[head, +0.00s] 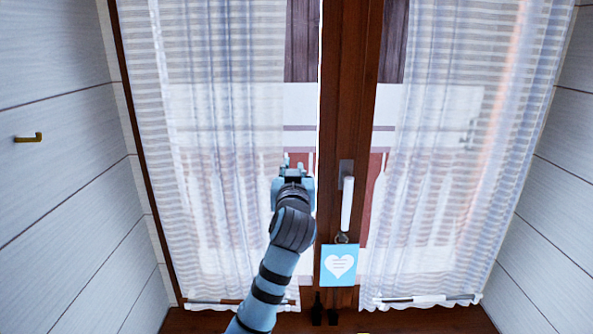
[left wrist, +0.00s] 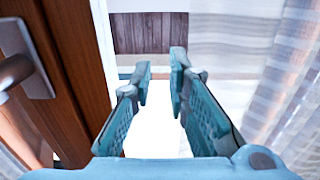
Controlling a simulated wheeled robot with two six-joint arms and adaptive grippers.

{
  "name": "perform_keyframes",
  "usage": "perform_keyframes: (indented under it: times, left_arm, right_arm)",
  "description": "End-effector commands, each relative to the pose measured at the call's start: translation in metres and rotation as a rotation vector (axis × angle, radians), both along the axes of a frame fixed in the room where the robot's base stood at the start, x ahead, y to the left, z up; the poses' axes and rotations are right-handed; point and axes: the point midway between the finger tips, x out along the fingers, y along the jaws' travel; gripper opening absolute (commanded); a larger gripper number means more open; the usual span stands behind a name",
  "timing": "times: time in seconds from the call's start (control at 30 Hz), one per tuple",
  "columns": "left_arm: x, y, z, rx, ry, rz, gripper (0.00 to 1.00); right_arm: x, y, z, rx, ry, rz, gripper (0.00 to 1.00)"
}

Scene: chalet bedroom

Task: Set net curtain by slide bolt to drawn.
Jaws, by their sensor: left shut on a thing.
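A sheer white net curtain (head: 215,130) hangs over the left window pane. A second one (head: 450,150) hangs over the right pane. My left gripper (head: 293,163) is at the inner edge of the left curtain, just left of the wooden centre post. It is shut on the left curtain, with a narrow gap showing between its fingertips (left wrist: 158,72) in the left wrist view. The cloth between the fingers is washed out by the bright window. That curtain's folds (left wrist: 290,70) show at the right there. I cannot clearly make out a slide bolt. My right gripper is not in view.
The window handle (head: 347,200) sits on the centre post (head: 340,100), close right of my left gripper. A blue heart tag (head: 339,265) hangs below it. A small brass hook (head: 28,138) is on the left plank wall. Small dark fittings (head: 317,308) stand at the post's foot.

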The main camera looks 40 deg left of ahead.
Motion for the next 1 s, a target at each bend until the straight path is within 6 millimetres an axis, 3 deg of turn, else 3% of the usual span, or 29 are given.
perform_keyframes:
  times: [0.17, 0.2, 0.3, 0.67, 0.77, 1.0]
  left_arm:
    - [0.000, 0.000, 0.000, 0.000, 0.000, 0.000, 0.00]
    - [0.001, 0.000, 0.000, 0.000, 0.000, -0.001, 0.22]
    - [0.000, 0.000, 0.000, 0.000, 0.000, -0.001, 0.37]
    - [-0.004, -0.004, 0.000, 0.000, -0.001, -0.003, 0.37]
    - [-0.018, -0.015, 0.000, 0.000, -0.003, -0.004, 0.37]
    - [-0.072, -0.053, -0.001, -0.007, -0.002, -0.004, 0.37]
  right_arm:
    - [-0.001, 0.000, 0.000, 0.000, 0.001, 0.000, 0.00]
    - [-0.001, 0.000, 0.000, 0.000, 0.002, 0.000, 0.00]
    - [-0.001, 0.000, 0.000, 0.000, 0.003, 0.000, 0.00]
    - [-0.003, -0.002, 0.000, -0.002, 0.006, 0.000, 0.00]
    - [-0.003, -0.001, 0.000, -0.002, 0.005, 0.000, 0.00]
    - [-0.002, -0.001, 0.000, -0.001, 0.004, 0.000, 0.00]
